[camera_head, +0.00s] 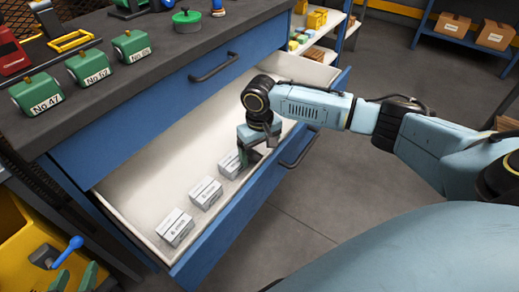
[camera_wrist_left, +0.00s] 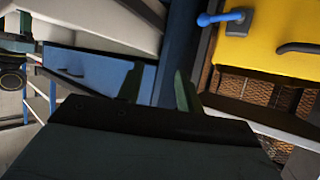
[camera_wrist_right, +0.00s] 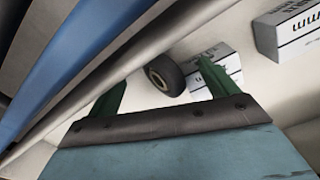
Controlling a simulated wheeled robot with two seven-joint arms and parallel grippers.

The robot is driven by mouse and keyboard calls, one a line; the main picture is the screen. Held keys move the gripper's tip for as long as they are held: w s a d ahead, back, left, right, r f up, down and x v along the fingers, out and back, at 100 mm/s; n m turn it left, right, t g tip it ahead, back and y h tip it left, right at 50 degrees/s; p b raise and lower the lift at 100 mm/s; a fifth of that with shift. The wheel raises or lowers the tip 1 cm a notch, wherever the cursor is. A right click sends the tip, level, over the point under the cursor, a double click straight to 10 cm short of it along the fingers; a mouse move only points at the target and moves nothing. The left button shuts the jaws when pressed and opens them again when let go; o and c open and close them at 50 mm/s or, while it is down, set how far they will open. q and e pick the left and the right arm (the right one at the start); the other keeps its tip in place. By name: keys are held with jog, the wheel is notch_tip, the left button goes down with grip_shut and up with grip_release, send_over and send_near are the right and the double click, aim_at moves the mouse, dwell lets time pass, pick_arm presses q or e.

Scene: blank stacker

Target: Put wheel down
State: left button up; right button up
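The small dark wheel with a pale hub (camera_wrist_right: 164,76) shows in the right wrist view, between the fingers and nearer the right-hand one. It appears to be in the drawer beside a white box. My right gripper (camera_wrist_right: 158,82) has its green fingers wide apart, with a clear gap between the wheel and the left-hand finger. In the head view the right gripper (camera_head: 258,158) is low inside the open drawer (camera_head: 135,190), and the wheel is hidden there. My left gripper (camera_wrist_left: 158,88) is open and empty; its green fingertips (camera_head: 74,277) show at the lower left of the head view.
White boxes (camera_head: 206,194) (camera_head: 175,227) stand in a row along the drawer's front wall. Green numbered blocks (camera_head: 89,68) stand on the dark worktop (camera_head: 165,75) above. A yellow container (camera_head: 25,250) is at lower left. The drawer's back part is clear.

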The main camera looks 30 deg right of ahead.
aim_at(260, 155)
jog(key=shift+r, duration=0.1)
jog(key=shift+r, duration=0.15)
pick_arm(q)
jog(key=s+a+f+g+y+p, duration=0.35)
jog(key=s+a+f+g, duration=0.25)
jog(key=s+f+g, duration=0.4)
jog(key=shift+n+t+h, duration=0.25)
jog(key=shift+n+t, duration=0.05)
jog(key=shift+t, duration=0.2)
jog(key=shift+a+f+p, duration=0.25)
jog(key=shift+f+p, duration=0.4)
jog(key=shift+f, duration=0.45)
jog(key=shift+a+f+p, duration=0.2)
jog(key=shift+f+p, duration=0.4)
jog(key=shift+f, duration=0.5)
pick_arm(e)
notch_tip(260, 155, up, 12)
pick_arm(q)
jog(key=shift+s, duration=0.1)
